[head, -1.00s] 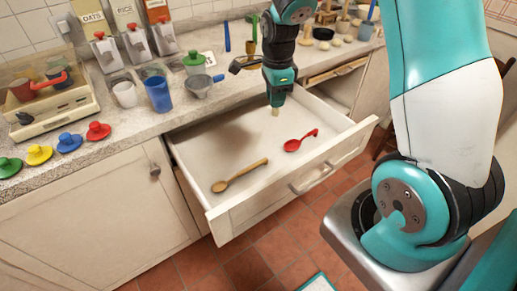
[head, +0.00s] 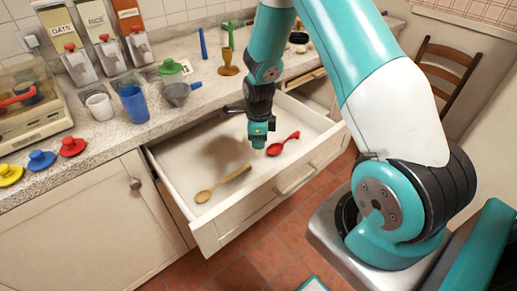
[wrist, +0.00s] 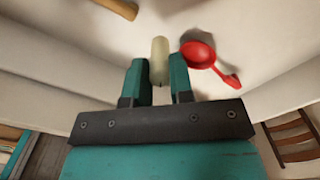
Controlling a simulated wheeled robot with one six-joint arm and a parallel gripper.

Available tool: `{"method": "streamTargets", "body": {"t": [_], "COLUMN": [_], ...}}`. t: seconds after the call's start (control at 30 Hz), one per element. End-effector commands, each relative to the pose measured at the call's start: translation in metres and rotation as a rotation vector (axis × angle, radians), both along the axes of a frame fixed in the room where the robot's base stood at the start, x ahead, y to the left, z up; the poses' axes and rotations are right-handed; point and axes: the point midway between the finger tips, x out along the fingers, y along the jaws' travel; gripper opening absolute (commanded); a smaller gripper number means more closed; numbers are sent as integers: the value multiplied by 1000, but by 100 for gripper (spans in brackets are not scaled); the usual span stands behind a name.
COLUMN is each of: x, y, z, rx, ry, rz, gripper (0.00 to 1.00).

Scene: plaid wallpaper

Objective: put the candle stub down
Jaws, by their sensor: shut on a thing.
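The candle stub (wrist: 159,58) is a pale, cream-coloured cylinder. In the wrist view it sits between the two teal fingers of my gripper (wrist: 160,80), which is shut on it. In the head view my gripper (head: 258,143) points down inside the open drawer (head: 165,165), with the stub's pale tip (head: 258,149) just showing below it. I cannot tell whether the stub touches the drawer floor. A red ladle-like spoon (head: 281,144) lies close to its right, and it also shows in the wrist view (wrist: 198,54).
A wooden spoon (head: 222,184) lies in the drawer's front left part. The drawer floor between the spoons is clear. The counter behind holds a blue cup (head: 134,104), a white cup (head: 100,106), a grey funnel-like vessel (head: 178,94) and coloured lids (head: 72,147).

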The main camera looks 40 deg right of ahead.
Motion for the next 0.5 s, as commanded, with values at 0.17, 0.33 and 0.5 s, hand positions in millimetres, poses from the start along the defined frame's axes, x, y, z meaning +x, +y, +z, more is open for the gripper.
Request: {"method": "streamTargets", "body": {"t": [0.17,0.33,0.5], "x": [-1,0,0], "y": [0,0,0], "z": [-20,-40,-42], "rx": [1,0,0], "ry": [2,0,-1], "rz": [0,1,1], "gripper": [0,0,0]}}
